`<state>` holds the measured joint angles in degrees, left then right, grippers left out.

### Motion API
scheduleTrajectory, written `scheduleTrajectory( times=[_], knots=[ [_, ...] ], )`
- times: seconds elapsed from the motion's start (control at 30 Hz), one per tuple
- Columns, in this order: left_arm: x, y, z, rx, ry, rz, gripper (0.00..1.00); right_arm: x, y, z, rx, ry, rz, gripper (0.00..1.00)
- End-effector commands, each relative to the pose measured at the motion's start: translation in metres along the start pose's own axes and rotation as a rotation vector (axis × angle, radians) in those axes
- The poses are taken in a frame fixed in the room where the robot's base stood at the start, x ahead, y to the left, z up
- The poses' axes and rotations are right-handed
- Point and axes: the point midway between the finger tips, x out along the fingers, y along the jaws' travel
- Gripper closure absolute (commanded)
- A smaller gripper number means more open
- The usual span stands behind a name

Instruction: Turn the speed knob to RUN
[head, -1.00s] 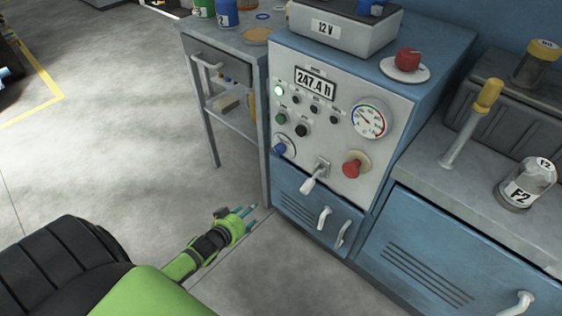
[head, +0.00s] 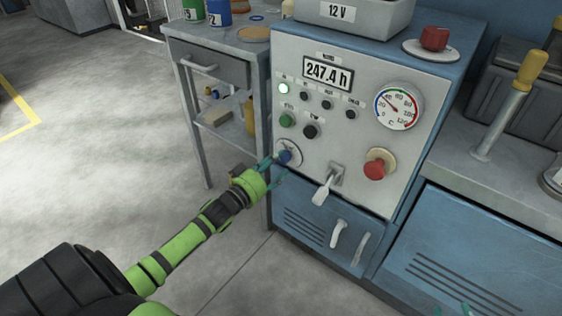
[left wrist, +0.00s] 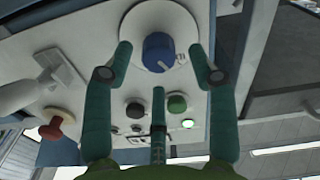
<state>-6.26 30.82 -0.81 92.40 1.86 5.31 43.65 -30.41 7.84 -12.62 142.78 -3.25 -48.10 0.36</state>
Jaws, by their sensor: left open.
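The blue speed knob (head: 285,157) sits on a round white dial at the lower left of the grey control panel (head: 342,138). It also shows large at the top of the left wrist view (left wrist: 158,54). My left gripper (head: 274,169) is at the knob, its teal fingers open. In the left wrist view the open fingers (left wrist: 160,62) stand on either side of the knob with gaps between. The dial's markings are too small to read. My right gripper is not clearly in view; only small teal tips show at the bottom edge of the head view.
A white lever (head: 324,189), a red knob (head: 376,168), a green button (head: 287,120) and a gauge (head: 399,109) are on the same panel. A grey side table (head: 212,72) stands to the left. The floor in front is clear.

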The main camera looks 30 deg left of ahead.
Motion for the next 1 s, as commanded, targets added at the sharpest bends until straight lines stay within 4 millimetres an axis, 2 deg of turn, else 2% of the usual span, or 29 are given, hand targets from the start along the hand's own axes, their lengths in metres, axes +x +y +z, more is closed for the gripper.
scheduleTrajectory(
  times=[0.1, 0.3, 0.43, 0.7, 0.73, 0.77, 0.8, 0.87, 1.0],
  knots=[
    [0.012, 0.0, 0.001, 0.001, 0.002, 0.001, 0.42, 0.001, -0.005, -0.022, -0.008, 0.117, -0.009, 0.6],
    [0.025, 0.0, 0.001, 0.001, 0.0, 0.0, 0.42, -0.002, -0.011, -0.048, -0.014, 0.249, -0.02, 0.6],
    [0.028, 0.0, 0.001, 0.001, -0.001, -0.001, 0.42, -0.004, -0.012, -0.056, -0.015, 0.287, -0.023, 0.6],
    [0.029, 0.0, 0.0, 0.001, -0.001, -0.001, 0.42, -0.004, -0.013, -0.058, -0.015, 0.296, -0.024, 0.6],
    [0.029, 0.0, 0.0, 0.001, -0.001, -0.001, 0.46, -0.004, -0.013, -0.058, -0.015, 0.295, -0.024, 0.6],
    [0.029, 0.0, 0.0, 0.001, -0.001, -0.001, 0.58, -0.004, -0.012, -0.058, -0.015, 0.295, -0.024, 0.6],
    [0.029, 0.0, 0.0, 0.001, -0.001, -0.001, 0.74, -0.004, -0.012, -0.058, -0.015, 0.295, -0.024, 0.6],
    [0.029, 0.0, 0.0, 0.001, -0.001, -0.001, 0.98, -0.004, -0.012, -0.058, -0.015, 0.295, -0.024, 0.6],
    [0.029, 0.0, -0.001, 0.001, 0.001, -0.001, 0.99, -0.004, -0.012, -0.057, -0.015, 0.294, -0.023, 0.6]
  ],
)
